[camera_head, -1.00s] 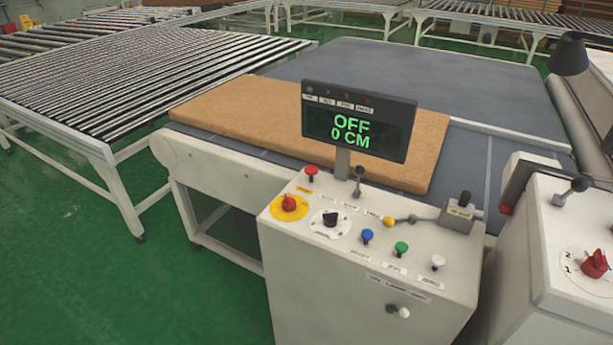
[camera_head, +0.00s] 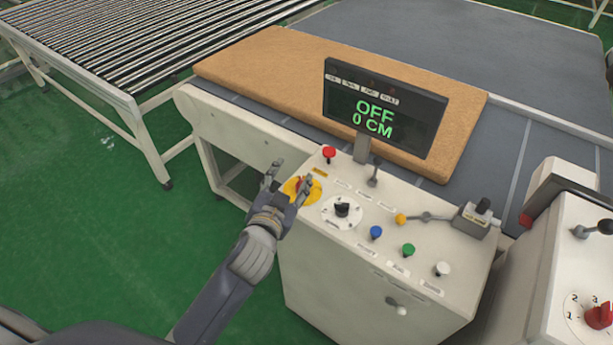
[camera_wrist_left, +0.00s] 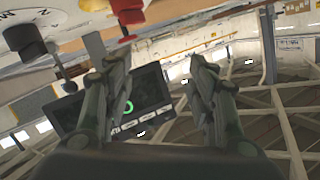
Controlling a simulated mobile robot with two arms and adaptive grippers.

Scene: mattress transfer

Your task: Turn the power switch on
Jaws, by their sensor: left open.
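The control box (camera_head: 330,270) stands in front of me with a display (camera_head: 384,108) that reads OFF and 0 CM. A black rotary switch on a white dial (camera_head: 342,212) sits on its top panel. Left of it is a red knob on a yellow base (camera_head: 312,193), partly hidden by my left gripper. My left gripper (camera_head: 288,178) is open and empty, with its fingers at the yellow base; I cannot tell whether they touch it. In the left wrist view the open fingers (camera_wrist_left: 160,75) point toward the display (camera_wrist_left: 125,105), with the black switch (camera_wrist_left: 25,42) at upper left. My right gripper is not in view.
A red button (camera_head: 329,153), a blue button (camera_head: 376,232), a green button (camera_head: 407,250) and small levers share the panel. A brown mattress (camera_head: 270,75) lies on the conveyor behind. A second console (camera_head: 560,270) with a red dial stands at right. Green floor is free at left.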

